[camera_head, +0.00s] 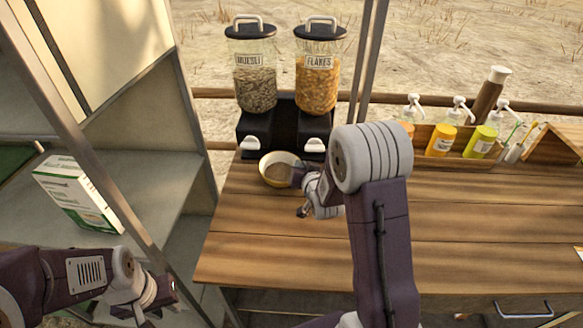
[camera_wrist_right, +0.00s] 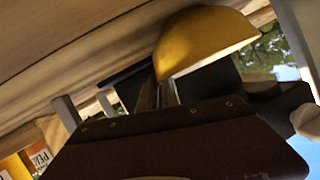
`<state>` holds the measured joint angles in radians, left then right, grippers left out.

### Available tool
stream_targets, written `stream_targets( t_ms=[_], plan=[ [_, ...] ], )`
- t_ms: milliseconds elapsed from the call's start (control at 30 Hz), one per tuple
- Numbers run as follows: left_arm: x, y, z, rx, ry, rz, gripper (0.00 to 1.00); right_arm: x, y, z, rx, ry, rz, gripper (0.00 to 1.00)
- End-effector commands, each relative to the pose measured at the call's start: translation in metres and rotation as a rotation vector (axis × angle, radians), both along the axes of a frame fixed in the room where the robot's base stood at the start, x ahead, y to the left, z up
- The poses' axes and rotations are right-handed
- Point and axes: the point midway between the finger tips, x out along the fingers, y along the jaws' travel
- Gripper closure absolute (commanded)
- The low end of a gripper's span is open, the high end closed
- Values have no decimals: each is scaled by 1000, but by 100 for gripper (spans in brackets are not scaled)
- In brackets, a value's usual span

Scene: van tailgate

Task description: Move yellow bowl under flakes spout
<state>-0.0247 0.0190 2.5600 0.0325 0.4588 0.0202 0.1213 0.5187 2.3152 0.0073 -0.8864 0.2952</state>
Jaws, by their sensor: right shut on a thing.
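The yellow bowl (camera_head: 268,164) sits at the front of the black dispenser base, with something brown inside. It lies between the muesli spout (camera_head: 250,143) and the flakes spout (camera_head: 314,146), a little nearer the viewer. My right gripper (camera_head: 297,175) is shut on the bowl's right side. In the right wrist view, the bowl (camera_wrist_right: 200,42) shows at the fingertips (camera_wrist_right: 165,92). The flakes dispenser (camera_head: 318,88) stands right of the muesli dispenser (camera_head: 254,90). My left gripper (camera_head: 170,292) is at the lower left, away from the table; its jaw opening is unclear.
A wooden rack (camera_head: 425,134) with yellow and orange pump bottles stands at the back right. A white and green box (camera_head: 75,192) lies on the grey shelf at left. My right arm covers part of the table.

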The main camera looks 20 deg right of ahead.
Motion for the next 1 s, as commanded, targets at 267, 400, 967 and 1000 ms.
stream_targets(
  t_ms=[267, 400, 967, 1000],
  plan=[
    [0, 0, -4, 0, 0, 0, 73, -12, -30, -1, -1, 2, -3, 100],
    [0, 0, -4, 0, 0, 0, 73, -18, -44, -1, 0, 2, -4, 100],
    [0, 0, 0, 0, 0, 0, 73, -37, -93, -1, 0, 3, -1, 100],
    [0, 0, -1, 0, 0, 0, 73, -37, -93, -1, 0, 2, 0, 100]
  ],
)
